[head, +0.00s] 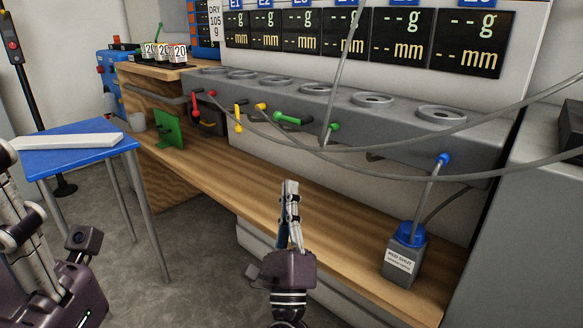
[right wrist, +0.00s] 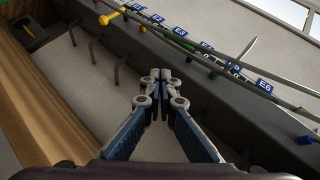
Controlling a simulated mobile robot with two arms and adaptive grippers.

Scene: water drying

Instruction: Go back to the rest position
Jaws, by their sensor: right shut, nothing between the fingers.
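My right gripper (head: 290,188) points up and away in front of the wooden bench (head: 245,185) in the head view. Its fingers are together with nothing between them. The right wrist view also shows the closed fingertips (right wrist: 161,78), apart from the grey rail beyond. My left gripper (head: 22,235) is partly in view at the lower left edge of the head view. It is cut off, and its fingertips cannot be made out clearly.
A grey bottle with a blue cap (head: 405,255) stands at the bench's right end. Cables cross above the bench. A grey rail with several round openings (head: 372,100) runs behind. A blue table (head: 85,160) bearing a white bar (head: 68,141) stands left. Floor shows between table and bench.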

